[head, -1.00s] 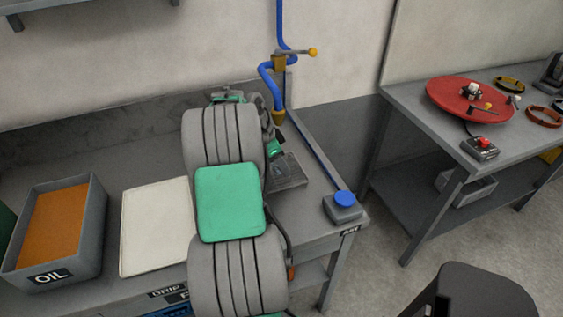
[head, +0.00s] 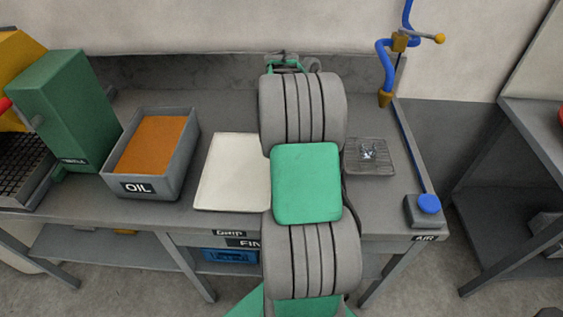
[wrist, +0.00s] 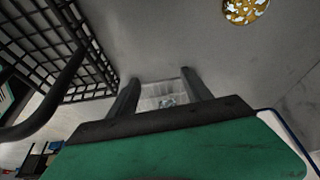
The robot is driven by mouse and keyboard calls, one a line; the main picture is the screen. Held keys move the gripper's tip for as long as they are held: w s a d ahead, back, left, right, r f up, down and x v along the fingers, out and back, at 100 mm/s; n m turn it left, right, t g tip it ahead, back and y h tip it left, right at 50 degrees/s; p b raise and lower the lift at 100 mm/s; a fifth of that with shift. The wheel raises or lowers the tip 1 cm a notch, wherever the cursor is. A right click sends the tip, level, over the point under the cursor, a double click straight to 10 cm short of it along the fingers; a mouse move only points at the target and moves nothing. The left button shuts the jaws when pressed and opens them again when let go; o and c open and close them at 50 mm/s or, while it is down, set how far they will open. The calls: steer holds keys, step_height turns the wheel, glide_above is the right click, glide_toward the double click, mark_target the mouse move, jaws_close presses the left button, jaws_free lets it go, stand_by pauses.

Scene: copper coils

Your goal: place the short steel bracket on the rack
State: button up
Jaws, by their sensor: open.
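A square grey ribbed rack (head: 381,167) lies on the bench right of my arm in the head view. A small shiny metal piece (head: 368,149) rests on it; it looks like the short steel bracket, but its shape is too small to make out. In the wrist view, my gripper (wrist: 156,84) has its two dark fingers spread, with nothing held between them. Beyond the fingers, a pale square (wrist: 152,92) with a small shiny piece (wrist: 167,102) shows in the gap. In the head view my arm hides the fingers.
Left of my arm are a white mat (head: 232,172), an OIL bin (head: 172,188) with orange contents, and a green machine (head: 66,105). A blue-topped AIR box (head: 424,212) stands at the bench's right corner. A blue pipe (head: 384,62) with a yellow-ended lever rises behind the rack.

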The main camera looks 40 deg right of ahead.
steer(key=w+a+r+n+t, duration=0.2)
steer(key=w+a+r+n, duration=0.15)
steer(key=a+n, duration=0.5)
steer(key=w+a+r+n+t, duration=0.2)
steer(key=w+a+n, duration=0.25)
steer(key=a, duration=0.75)
steer(key=s+a+n+t+y, duration=0.1)
steer(key=s+a+n, duration=0.2)
steer(key=a+n, duration=0.3)
steer(key=s+a+n+t+y, duration=0.1)
steer(key=s+a+n, duration=0.3)
steer(key=a, duration=1)
steer(key=f+n+y, duration=0.1)
steer(key=n, duration=0.2)
steer(key=shift+n, duration=0.3)
